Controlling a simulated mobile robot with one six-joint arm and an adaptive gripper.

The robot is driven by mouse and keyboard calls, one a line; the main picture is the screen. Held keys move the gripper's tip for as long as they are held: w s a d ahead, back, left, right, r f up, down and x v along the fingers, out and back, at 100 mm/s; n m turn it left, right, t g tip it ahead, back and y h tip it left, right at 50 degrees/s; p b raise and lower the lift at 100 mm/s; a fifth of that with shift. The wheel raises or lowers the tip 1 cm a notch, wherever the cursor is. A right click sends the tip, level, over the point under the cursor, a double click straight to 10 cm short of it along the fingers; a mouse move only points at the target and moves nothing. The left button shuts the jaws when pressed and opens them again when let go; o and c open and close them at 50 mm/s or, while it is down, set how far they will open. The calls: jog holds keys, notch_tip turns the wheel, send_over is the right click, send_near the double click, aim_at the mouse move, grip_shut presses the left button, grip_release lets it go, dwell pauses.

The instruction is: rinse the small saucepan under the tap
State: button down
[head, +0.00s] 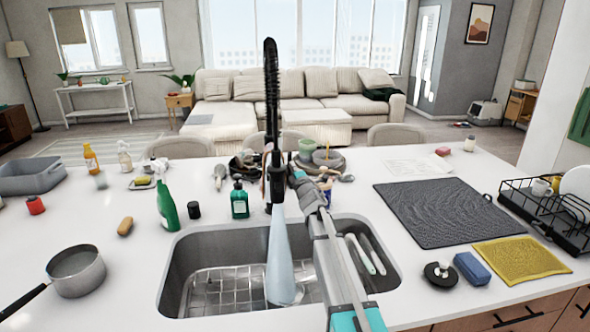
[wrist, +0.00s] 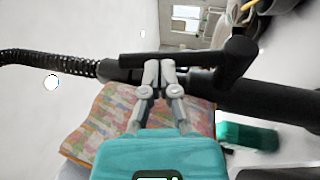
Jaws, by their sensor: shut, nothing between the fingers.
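The small saucepan (head: 77,271) is grey with a black handle and stands on the counter left of the sink, in the head view. The black tap (head: 272,110) with a coiled hose rises behind the sink (head: 180,262). A pale blue stream of water (head: 281,260) falls from it into the basin. My gripper (head: 299,178) is at the tap, just right of its body. In the wrist view my gripper (wrist: 159,68) is shut and empty, its fingertips at a black bar of the tap (wrist: 215,62). I cannot tell whether they touch it.
A wire rack (head: 210,292) lies in the basin. A green bottle (head: 166,205) and a brown brush (head: 125,226) stand between saucepan and sink. A dark mat (head: 440,212) and dish rack (head: 545,215) are to the right. Counter around the saucepan is mostly clear.

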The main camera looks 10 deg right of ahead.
jog(key=shift+w+r+p, duration=0.3)
jog(key=shift+w, duration=0.25)
jog(key=shift+w+r+p, duration=0.3)
jog(key=shift+w, duration=0.2)
jog(key=shift+s, duration=0.15)
jog(key=s+d, duration=0.2)
jog(key=s, duration=1.1)
jog(key=shift+s+d, duration=0.3)
jog(key=shift+d, duration=0.05)
jog(key=shift+r, duration=0.1)
